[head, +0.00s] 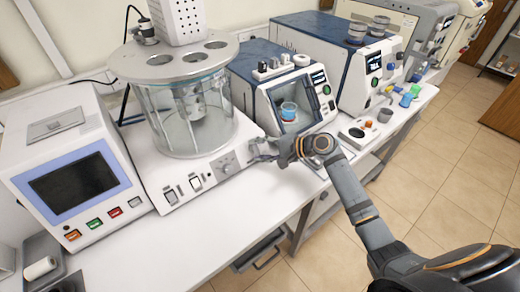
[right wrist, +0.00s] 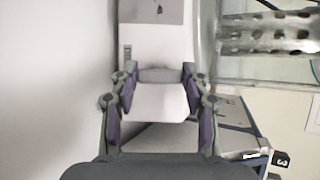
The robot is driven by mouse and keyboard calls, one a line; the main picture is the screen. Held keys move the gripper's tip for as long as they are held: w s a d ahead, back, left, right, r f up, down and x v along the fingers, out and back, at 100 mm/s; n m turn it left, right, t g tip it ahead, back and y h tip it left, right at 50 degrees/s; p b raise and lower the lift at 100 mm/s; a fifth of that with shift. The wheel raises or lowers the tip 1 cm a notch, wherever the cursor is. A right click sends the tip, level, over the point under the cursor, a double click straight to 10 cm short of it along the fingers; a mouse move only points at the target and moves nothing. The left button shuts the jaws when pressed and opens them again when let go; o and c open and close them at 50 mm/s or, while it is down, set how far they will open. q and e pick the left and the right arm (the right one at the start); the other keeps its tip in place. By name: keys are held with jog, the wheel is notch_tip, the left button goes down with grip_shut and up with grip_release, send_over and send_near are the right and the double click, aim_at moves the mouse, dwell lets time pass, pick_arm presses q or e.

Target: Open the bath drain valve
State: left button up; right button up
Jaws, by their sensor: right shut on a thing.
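The bath is a clear glass cylinder (head: 165,125) with a grey lid (head: 135,62) on a white base (head: 158,172) with a knob and switches on its front. My right gripper (head: 262,150) is at the right side of this base, near its front corner. In the right wrist view its fingers (right wrist: 160,84) close around a small grey drain valve handle (right wrist: 159,75), with white casing behind it. In the head view my gripper hides the valve. How far the valve is turned cannot be told. My left gripper is out of view.
A white instrument with a dark screen (head: 73,185) stands left of the bath. A blue and white analyser (head: 267,92) stands close to the right of my gripper. Small coloured items (head: 405,99) lie farther right. The white bench front (head: 200,240) is clear.

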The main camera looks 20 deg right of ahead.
jog(key=o, duration=1.2)
jog(key=shift+c, duration=0.2)
jog(key=v, duration=1.2)
